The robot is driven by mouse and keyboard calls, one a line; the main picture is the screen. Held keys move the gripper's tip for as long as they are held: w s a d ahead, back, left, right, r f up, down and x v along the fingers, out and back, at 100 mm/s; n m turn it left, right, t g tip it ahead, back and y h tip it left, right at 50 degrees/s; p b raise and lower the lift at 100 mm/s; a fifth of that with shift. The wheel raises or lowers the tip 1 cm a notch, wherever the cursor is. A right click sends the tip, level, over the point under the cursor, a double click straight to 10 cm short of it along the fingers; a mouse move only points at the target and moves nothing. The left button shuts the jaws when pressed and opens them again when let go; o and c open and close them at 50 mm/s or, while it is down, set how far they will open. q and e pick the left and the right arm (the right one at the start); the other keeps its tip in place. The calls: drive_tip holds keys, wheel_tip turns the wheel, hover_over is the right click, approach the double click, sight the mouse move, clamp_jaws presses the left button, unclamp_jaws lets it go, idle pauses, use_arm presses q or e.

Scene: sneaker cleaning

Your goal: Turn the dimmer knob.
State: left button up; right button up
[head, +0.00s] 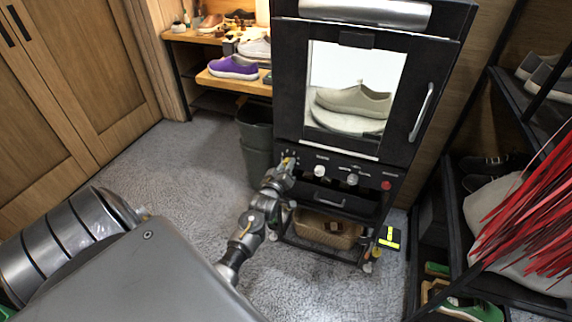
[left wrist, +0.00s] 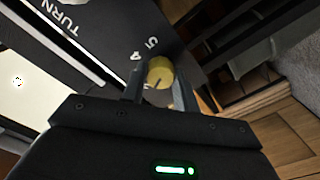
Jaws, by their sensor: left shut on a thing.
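The dimmer knob (left wrist: 160,74) is a yellow-brass cylinder on the black panel, with the printed numbers 4 and 5 beside it in the left wrist view. My left gripper (left wrist: 158,88) is shut on the knob, one dark finger on each side. In the head view the left gripper (head: 288,163) reaches the left end of the cabinet's control panel, and the knob there is mostly hidden by it. The black cabinet (head: 289,80) has a lit window with a beige shoe (head: 352,101) inside. My right gripper does not show.
Two pale knobs (head: 320,170) and a red button (head: 386,185) sit farther right on the panel. A grey bin (head: 257,150) stands left of the cabinet. A shoe rack (head: 450,215) with red strands stands at right. Carpet (head: 190,150) is clear at left.

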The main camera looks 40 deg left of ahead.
use_arm(q)
drive_tip(key=o, duration=1)
drive_tip(key=shift+s, duration=0.1)
drive_tip(key=v, duration=1)
drive_tip(key=shift+s+d, duration=0.15)
drive_tip(key=shift+s, duration=0.1)
